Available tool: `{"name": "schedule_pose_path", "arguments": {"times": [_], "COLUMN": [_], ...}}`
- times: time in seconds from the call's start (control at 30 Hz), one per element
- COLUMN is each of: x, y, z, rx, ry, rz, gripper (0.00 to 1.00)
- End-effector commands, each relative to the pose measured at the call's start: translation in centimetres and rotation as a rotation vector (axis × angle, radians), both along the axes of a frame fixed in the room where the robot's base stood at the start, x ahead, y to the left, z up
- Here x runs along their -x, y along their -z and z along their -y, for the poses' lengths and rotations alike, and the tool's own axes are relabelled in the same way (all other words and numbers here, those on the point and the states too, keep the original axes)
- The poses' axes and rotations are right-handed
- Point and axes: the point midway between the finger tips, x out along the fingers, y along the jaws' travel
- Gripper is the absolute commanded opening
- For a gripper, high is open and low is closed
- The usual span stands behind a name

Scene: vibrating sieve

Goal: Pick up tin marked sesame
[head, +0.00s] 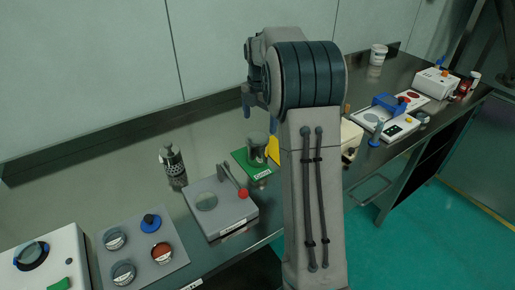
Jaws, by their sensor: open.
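No label reading sesame can be made out, so I cannot tell which tin is meant. A grey plate (176,260) at lower left holds small round tins: a grey-topped one (115,239), another grey-topped one (122,273) and a reddish-brown-filled one (161,252). A blue round piece with a black knob (151,222) sits at its back right. My gripper (260,108) shows only in part beside my raised arm, above the bench. It is open and well away from the plate. Much of it is hidden by my arm.
A grey device with a red-knobbed lever (222,212) stands right of the plate. Behind are a perforated metal canister (173,162) and a clear jar (258,147) on a green mat (240,157). A white machine (60,245) stands at far left. My arm hides the bench's middle.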

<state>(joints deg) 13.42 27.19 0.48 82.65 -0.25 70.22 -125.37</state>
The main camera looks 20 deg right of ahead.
Motion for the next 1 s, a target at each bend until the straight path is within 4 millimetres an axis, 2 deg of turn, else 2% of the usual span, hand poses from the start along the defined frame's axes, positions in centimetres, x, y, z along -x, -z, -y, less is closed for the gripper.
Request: {"name": "schedule_pose_path", "arguments": {"times": [0.1,0.3,0.53,0.8,1.0], "x": [0.1,0.1,0.1,0.0,0.0], "y": [2.5,5.5,7.2,10.9,11.5], "z": [-0.1,-0.1,-0.3,-0.7,-0.7], "rx": [0.000,-0.001,-0.001,-0.001,0.000], "ry": [0.001,0.002,0.001,0.003,0.003], "rz": [-0.004,-0.001,-0.003,-0.001,0.002], "gripper": [0.93,0.93,0.93,0.93,0.93]}}
